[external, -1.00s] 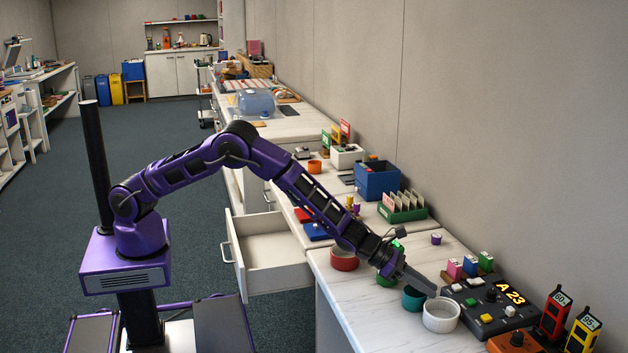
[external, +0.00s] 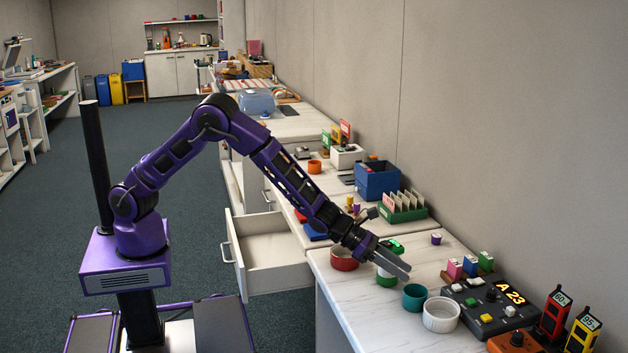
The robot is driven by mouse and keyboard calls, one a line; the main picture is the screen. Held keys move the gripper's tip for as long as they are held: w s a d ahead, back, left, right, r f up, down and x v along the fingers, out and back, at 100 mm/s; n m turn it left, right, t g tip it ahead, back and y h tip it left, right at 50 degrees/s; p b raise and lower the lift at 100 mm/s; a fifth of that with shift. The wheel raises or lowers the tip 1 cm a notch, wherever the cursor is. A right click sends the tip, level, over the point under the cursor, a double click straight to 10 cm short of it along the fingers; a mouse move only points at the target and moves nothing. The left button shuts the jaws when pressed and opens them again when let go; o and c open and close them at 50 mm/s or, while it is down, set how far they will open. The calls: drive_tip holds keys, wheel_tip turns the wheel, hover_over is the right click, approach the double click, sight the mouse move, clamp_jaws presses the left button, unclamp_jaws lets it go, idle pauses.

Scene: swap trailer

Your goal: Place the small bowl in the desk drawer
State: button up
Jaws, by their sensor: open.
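A row of round bowls stands on the near counter: a red one (external: 344,260), a green one (external: 386,281), a smaller-looking teal one (external: 414,297) and a white one (external: 441,314). I cannot tell for sure which is the small bowl. My gripper (external: 404,269) is open and empty, just above the green bowl, hiding part of it. Its fingers point right and slightly down, and the teal bowl is below and in front of it. The desk drawer (external: 278,251) is pulled open to the left of the counter, and its visible floor looks empty.
A dark control panel (external: 488,305) with buttons stands right of the bowls. A blue box (external: 377,180) and a green card rack (external: 404,207) stand further back. Bare counter (external: 365,312) lies in front of the bowls.

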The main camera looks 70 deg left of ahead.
sight(428, 313)
drive_tip(key=s+d+r+m+g+h+p, duration=0.2)
drive_tip(key=s+d+r+m+g, duration=0.2)
drive_tip(key=d+r+m+g, duration=0.55)
drive_tip(key=w+a+f+n+t+y+p, duration=0.1)
drive_tip(key=w+a+n+t+y, duration=0.15)
drive_tip(key=a+y, duration=0.2)
drive_tip(key=shift+n+y, duration=0.3)
drive_tip(key=shift+y, duration=0.15)
drive_tip(key=b+x, duration=0.1)
drive_tip(key=x, duration=1)
drive_tip(key=shift+w+d+f, duration=0.1)
drive_tip(key=shift+w+d, duration=0.05)
drive_tip(key=shift+w, duration=0.05)
drive_tip(key=shift+b+x, duration=0.35)
drive_tip(key=shift+x, duration=2.5)
drive_tip(key=shift+w+d, duration=0.1)
clamp_jaws()
